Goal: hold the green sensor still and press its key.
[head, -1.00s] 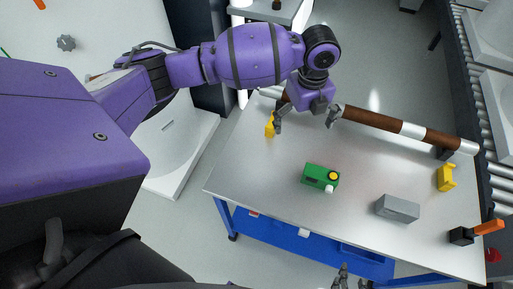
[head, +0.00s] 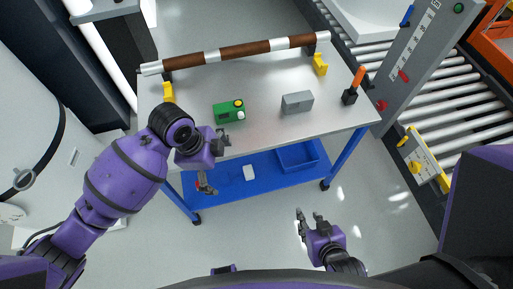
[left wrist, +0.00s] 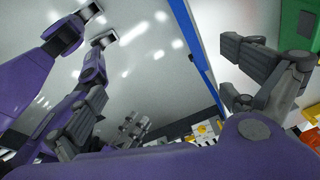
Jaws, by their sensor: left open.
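The green sensor (head: 226,116) is a small box on the metal table top, near its front edge. A yellow round key (head: 239,103) and a white knob (head: 241,115) are at its right end. My left gripper (head: 213,160) is open and empty at the table's front edge, just in front of the sensor. One finger is close to the sensor and the other hangs out past the edge. In the left wrist view part of the sensor (left wrist: 302,22) shows at the top right, beyond one finger. My right gripper (head: 309,219) looks open and empty, low in front of the table.
A grey block (head: 297,102) stands right of the sensor. A brown and white rod (head: 230,53) lies along the back on yellow supports. An orange-handled item (head: 358,80) stands at the right end. A blue shelf (head: 228,176) is below. A roller conveyor (head: 345,62) is at right.

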